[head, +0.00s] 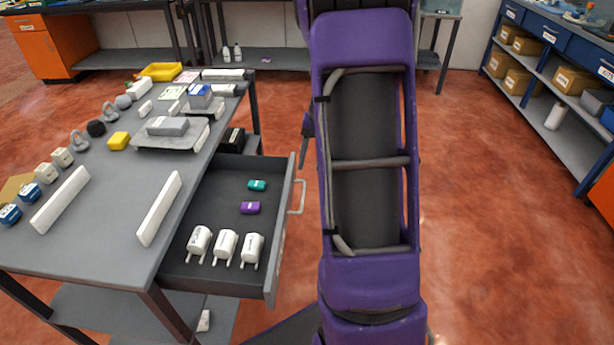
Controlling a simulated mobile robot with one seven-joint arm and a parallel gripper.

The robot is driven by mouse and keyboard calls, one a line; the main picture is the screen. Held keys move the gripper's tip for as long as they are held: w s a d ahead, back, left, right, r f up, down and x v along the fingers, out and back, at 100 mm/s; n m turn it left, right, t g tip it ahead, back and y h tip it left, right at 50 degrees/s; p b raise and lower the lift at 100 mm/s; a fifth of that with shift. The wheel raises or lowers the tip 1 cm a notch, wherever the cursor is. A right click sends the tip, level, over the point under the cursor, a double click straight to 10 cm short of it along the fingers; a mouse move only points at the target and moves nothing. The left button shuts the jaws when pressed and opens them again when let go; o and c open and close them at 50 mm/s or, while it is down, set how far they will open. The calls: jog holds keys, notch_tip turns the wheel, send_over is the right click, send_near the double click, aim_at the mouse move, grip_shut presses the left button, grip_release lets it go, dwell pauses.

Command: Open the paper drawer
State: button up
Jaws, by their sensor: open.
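A dark grey drawer (200,262) under the grey work table (98,252) stands pulled out to the right. Its handle (300,197) is on the front panel. I cannot read a label on the drawer front. My purple arm hides most of my gripper (306,138); only a dark finger-like part shows left of the arm, beyond the handle and apart from it in the picture. I see nothing held.
The table top carries two white bars, grey trays, a yellow tray (162,71), kettlebell-like weights and small blocks. A blue shelf unit (545,90) with cardboard boxes stands at right. The red floor (480,220) between is clear. An orange cabinet (45,48) is at back left.

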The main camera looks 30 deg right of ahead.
notch_tip(320, 180, up, 8)
jog(key=d, duration=0.1)
jog(key=shift+s+d+p, duration=0.15)
jog(key=shift+s+p, duration=0.3)
jog(key=shift+f, duration=0.1)
